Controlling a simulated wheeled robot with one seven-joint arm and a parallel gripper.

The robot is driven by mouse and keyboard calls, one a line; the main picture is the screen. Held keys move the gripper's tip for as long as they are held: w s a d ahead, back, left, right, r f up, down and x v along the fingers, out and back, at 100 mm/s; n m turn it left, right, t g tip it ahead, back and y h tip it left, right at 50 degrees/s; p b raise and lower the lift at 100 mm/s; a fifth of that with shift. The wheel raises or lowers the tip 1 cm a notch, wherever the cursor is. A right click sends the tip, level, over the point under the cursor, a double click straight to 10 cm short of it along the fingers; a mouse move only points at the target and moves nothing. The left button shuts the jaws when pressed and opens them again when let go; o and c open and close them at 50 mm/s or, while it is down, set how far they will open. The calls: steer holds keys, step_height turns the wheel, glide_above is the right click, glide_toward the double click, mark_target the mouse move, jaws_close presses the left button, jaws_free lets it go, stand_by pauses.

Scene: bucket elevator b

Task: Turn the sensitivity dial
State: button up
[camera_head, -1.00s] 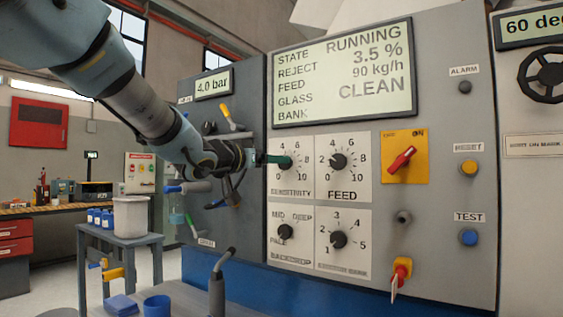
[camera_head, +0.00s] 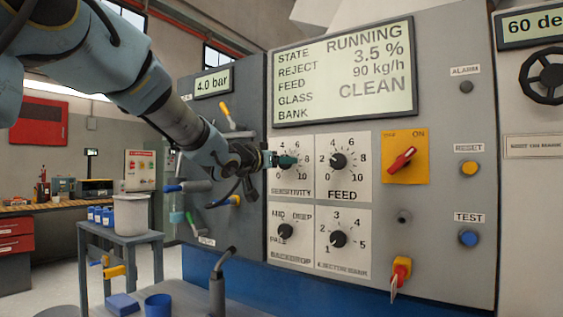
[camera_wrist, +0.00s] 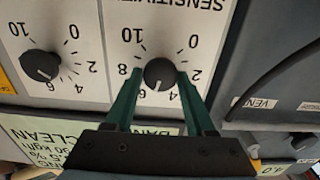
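The sensitivity dial (camera_head: 287,161) is a black round knob on a white scale plate at the upper left of the dial group. In the wrist view the sensitivity dial (camera_wrist: 160,73) appears upside down, its white pointer between 4 and 6. My gripper (camera_head: 283,160) reaches it from the left in the head view. In the wrist view my gripper's green fingers (camera_wrist: 160,74) stand on either side of the knob. They appear to touch its sides, with no clear gap. The fingers partly hide the dial in the head view.
The feed dial (camera_head: 338,161) is close on the right, with the backdrop dial (camera_head: 285,231) and ejector bank dial (camera_head: 338,239) below. A red switch (camera_head: 402,159) sits farther right. Valve handles (camera_head: 190,187) stick out beneath my arm. The display (camera_head: 343,75) is above.

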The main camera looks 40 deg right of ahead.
jaws_close()
steer(key=shift+m+b, duration=1.35)
steer(key=shift+m, duration=1.25)
steer(key=shift+o, duration=2.4)
jaws_free()
steer(key=v, duration=1.1)
steer(key=shift+b, duration=0.45)
steer(key=shift+d, duration=0.1)
